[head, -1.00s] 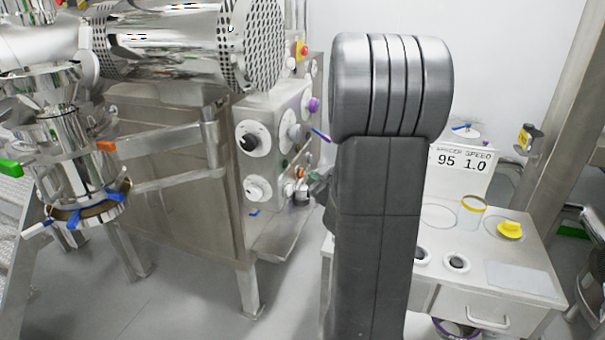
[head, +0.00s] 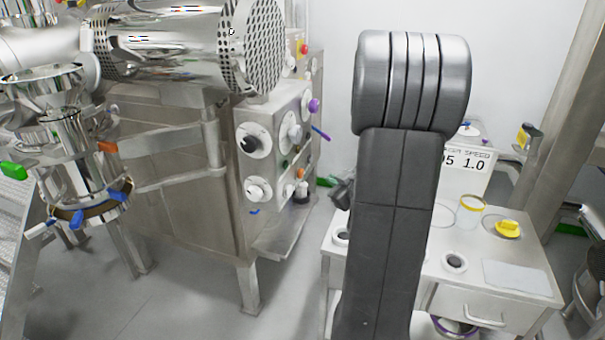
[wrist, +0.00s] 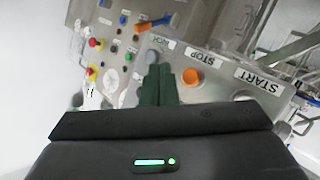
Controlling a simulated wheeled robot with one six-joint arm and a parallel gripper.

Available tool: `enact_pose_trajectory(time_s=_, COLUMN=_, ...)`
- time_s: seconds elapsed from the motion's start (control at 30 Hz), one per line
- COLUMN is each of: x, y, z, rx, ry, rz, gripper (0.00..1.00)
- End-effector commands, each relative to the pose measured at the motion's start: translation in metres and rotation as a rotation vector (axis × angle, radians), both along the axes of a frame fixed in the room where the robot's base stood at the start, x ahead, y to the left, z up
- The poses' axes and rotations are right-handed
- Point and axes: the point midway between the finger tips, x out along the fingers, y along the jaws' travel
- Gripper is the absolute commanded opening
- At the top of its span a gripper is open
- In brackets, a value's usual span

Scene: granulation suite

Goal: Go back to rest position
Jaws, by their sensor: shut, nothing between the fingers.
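In the wrist view my gripper (wrist: 158,86) has its two dark green fingers pressed together with nothing between them. Beyond the fingertips is a control panel with an orange button (wrist: 191,77) beside a STOP label (wrist: 203,57), and a START label (wrist: 258,81) farther right. In the head view my dark grey arm stands upright right of centre. It hides most of my gripper; only a small dark part shows at its left edge.
A steel machine with a control panel (head: 278,143) and a perforated drum (head: 251,50) stands left. On the right a white bench (head: 500,262) carries a display (head: 467,164), a yellow-rimmed jar (head: 470,210) and a yellow piece (head: 507,229). Open grey floor (head: 190,300) lies in front.

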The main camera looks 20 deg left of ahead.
Motion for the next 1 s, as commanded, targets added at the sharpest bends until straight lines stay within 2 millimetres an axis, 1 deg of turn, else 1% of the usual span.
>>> enact_pose_trajectory(time_s=0.47, x=0.0, y=0.001, z=0.0, rx=0.0, ry=0.0, rz=0.0, gripper=0.0)
enact_pose_trajectory(time_s=0.63, x=0.001, y=0.01, z=-0.001, rx=-0.001, ry=-0.001, rz=0.002, gripper=0.0)
enact_pose_trajectory(time_s=0.73, x=0.0, y=0.021, z=-0.001, rx=0.001, ry=-0.002, rz=0.004, gripper=0.0)
enact_pose_trajectory(time_s=0.8, x=0.001, y=0.013, z=0.004, rx=-0.001, ry=0.002, rz=-0.004, gripper=0.0)
enact_pose_trajectory(time_s=1.0, x=0.0, y=-0.015, z=0.001, rx=0.0, ry=0.001, rz=-0.005, gripper=0.0)
